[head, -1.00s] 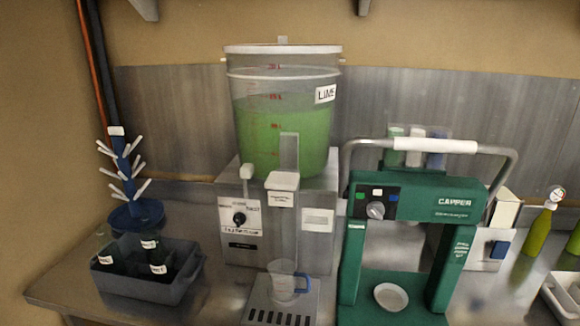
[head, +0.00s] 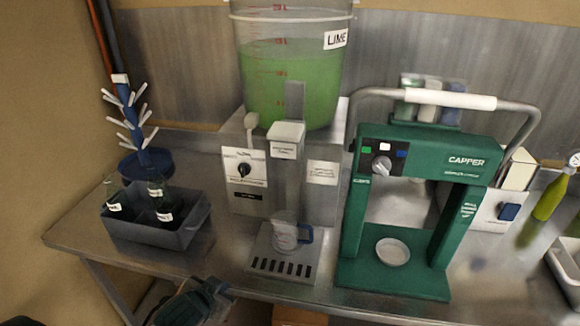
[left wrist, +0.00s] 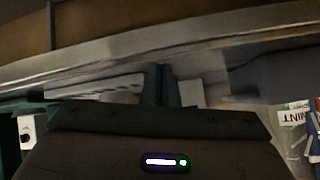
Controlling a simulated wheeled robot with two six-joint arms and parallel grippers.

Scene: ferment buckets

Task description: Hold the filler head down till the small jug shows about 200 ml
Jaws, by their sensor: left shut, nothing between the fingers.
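The filler head (head: 285,138) is a pale block on the front of the steel filler, below the bucket of green liquid marked LIME (head: 290,85). The small clear jug (head: 284,238), with a blue handle on its right, stands upright on the slotted drip tray (head: 262,266) below the filler head. I cannot read its level; no green shows in it. My left gripper (head: 205,290) is low in front of the bench's front edge, well apart from jug and filler head. Its fingers also show in the left wrist view (left wrist: 162,85), shut and empty. My right gripper is not in view.
A green capper (head: 440,160) with a raised handle stands right of the filler. Bare bench (head: 85,230) shows at the left. Green bottles (head: 552,198) stand far right.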

